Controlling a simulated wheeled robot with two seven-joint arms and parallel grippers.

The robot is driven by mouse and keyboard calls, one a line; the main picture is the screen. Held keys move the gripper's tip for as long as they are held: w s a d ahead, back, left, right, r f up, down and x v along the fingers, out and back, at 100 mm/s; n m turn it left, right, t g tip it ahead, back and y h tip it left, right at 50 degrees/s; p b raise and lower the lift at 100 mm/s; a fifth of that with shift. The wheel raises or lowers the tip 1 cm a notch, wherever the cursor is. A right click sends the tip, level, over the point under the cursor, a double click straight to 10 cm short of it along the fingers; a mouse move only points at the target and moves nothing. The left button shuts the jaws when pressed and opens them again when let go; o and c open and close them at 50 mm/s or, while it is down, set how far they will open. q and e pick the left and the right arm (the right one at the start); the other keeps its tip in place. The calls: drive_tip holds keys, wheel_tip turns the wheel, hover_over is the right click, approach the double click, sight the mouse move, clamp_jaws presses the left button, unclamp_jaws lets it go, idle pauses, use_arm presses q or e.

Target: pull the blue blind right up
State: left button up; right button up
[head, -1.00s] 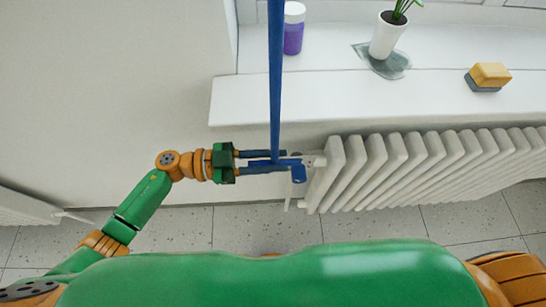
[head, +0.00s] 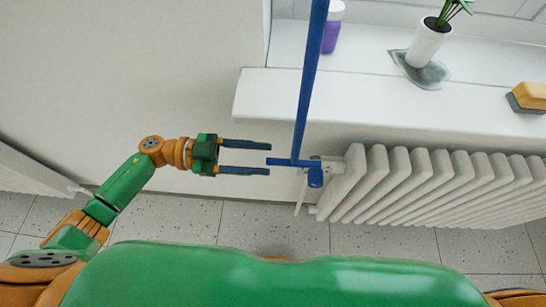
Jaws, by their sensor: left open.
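A blue rod (head: 309,85) hangs down in front of the window sill. Its lower end has a short blue crossbar and a blue knob (head: 315,177), like a crank handle, beside the radiator's left end. The blue blind itself is not in view. My left gripper (head: 270,158) is open and empty, its two dark blue fingers pointing right. My right gripper is not in view.
A white radiator (head: 425,180) stands below the white sill (head: 380,104). On the sill are a purple bottle (head: 331,36) with a white cap, a potted plant (head: 428,45) in a puddle, and a yellow sponge (head: 530,96). The wall to the left is bare.

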sight(290, 162)
use_arm(q)
drive_tip(key=d+n, duration=0.1)
drive_tip(key=d, duration=0.1)
drive_tip(key=d+n+b, duration=0.1)
drive_tip(key=d+n, duration=0.1)
drive_tip(key=d, duration=0.1)
drive_tip(key=d+n, duration=0.1)
drive_tip(key=d, duration=0.1)
drive_tip(key=shift+d+f, duration=0.25)
drive_tip(key=shift+f, duration=0.05)
drive_tip(key=shift+d, duration=0.2)
clamp_jaws()
idle(1.1)
